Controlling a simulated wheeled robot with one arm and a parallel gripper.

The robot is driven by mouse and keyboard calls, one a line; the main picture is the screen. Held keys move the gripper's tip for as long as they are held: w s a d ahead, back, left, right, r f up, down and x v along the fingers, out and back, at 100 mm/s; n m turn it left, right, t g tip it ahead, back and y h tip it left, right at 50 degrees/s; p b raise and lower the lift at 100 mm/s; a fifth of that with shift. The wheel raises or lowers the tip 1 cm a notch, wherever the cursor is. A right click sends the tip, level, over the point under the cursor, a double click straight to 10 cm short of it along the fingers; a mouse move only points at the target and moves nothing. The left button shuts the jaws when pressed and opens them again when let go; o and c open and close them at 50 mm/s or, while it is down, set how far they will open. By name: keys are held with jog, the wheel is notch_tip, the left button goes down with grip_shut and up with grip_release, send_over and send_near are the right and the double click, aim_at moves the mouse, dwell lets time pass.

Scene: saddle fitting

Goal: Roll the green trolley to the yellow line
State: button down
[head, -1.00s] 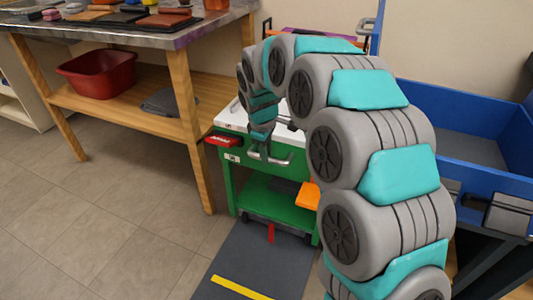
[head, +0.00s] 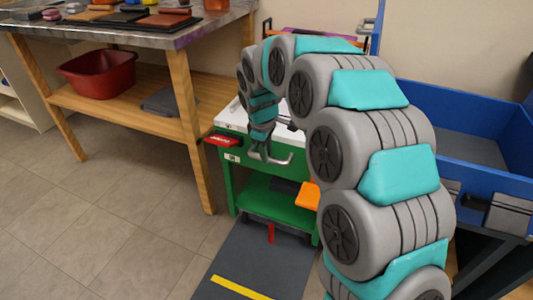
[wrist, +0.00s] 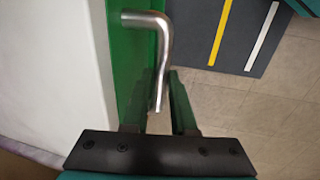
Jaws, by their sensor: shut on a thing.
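The green trolley (head: 232,180) has a white top and stands at the back end of a dark mat, in front of the wall. Its silver bar handle (head: 280,162) juts from the front. My gripper (head: 258,155) is at the left part of this handle. In the wrist view, my gripper (wrist: 160,108) has its two fingers on either side of the handle's bent bar (wrist: 158,50), shut on it. The yellow line (head: 240,288) crosses the mat nearer to me, well apart from the trolley. The line also shows in the wrist view (wrist: 220,30).
A wooden workbench (head: 182,105) with a red basin (head: 98,73) on its shelf stands to the left. A blue tray-like bin (head: 400,95) is at the right. The dark mat (head: 265,262) bears a red mark (head: 271,233) and looks clear between trolley and line.

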jog(key=s+a+b, duration=0.1)
jog(key=s+a, duration=0.3)
jog(key=s, duration=0.7)
jog(key=s+a+b, duration=0.1)
jog(key=s+a, duration=0.3)
jog(key=s, duration=0.7)
jog(key=shift+s+b, duration=0.35)
jog(key=shift+b, duration=0.05)
jog(key=shift+a, duration=0.1)
jog(key=c, duration=0.7)
grip_release()
jog(key=r, duration=0.5)
jog(key=s+r, duration=0.1)
jog(key=r, duration=0.1)
jog(key=shift+s+a+r, duration=0.1)
jog(key=shift+a+r, duration=0.15)
jog(key=shift+r, duration=0.05)
